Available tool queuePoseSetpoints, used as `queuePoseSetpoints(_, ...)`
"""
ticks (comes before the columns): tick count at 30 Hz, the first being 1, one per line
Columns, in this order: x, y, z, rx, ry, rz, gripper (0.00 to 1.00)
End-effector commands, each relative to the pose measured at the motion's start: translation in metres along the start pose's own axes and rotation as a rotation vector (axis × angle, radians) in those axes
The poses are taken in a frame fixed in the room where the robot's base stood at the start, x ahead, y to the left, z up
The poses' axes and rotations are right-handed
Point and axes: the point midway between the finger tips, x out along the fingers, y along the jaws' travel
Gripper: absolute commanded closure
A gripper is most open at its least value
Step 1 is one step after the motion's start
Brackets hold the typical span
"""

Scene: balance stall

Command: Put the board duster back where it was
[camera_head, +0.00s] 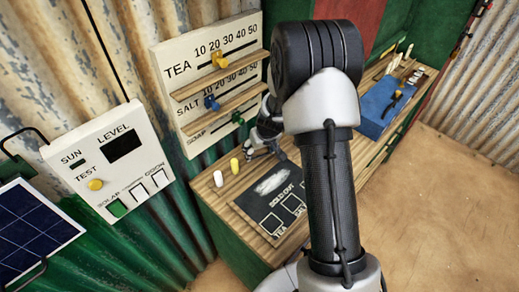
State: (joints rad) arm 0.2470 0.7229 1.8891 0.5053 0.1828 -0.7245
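I cannot make out the board duster; my arm covers part of the counter, and anything at my gripper is too small to tell. My gripper (262,147) is low over the counter, just behind the slate (246,212) and below the price board. Its fingers are small and partly hidden by my arm, so I cannot tell whether they are open or shut, or hold anything. The slate lies flat, with a white chalk smear, "SOLD OUT" and a row of marked boxes. A white piece (218,178) and a yellow piece (234,165), like chalks, stand beside it.
The price board (178,68) with sliding pegs stands behind the wooden counter (207,196). A blue box (374,118) holding a tool sits at right. The floor (450,210) at right is clear.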

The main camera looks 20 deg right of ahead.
Motion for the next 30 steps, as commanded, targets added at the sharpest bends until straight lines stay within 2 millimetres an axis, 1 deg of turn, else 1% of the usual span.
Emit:
queuePoseSetpoints(1,0.0,0.0,0.0,0.0,0.001,0.0,0.29)
queuePoseSetpoints(4,0.0,0.0,-0.001,0.0,0.001,0.001,0.22)
queuePoseSetpoints(13,-0.001,0.0,-0.001,0.0,0.002,0.001,0.22)
queuePoseSetpoints(17,-0.009,0.001,-0.002,0.0,0.004,0.001,0.22)
queuePoseSetpoints(20,-0.025,0.001,-0.003,0.001,0.004,0.001,0.22)
queuePoseSetpoints(27,-0.078,0.001,-0.003,0.0,0.006,0.001,0.22)
queuePoseSetpoints(30,-0.096,0.001,-0.002,-0.001,0.005,0.002,0.22)
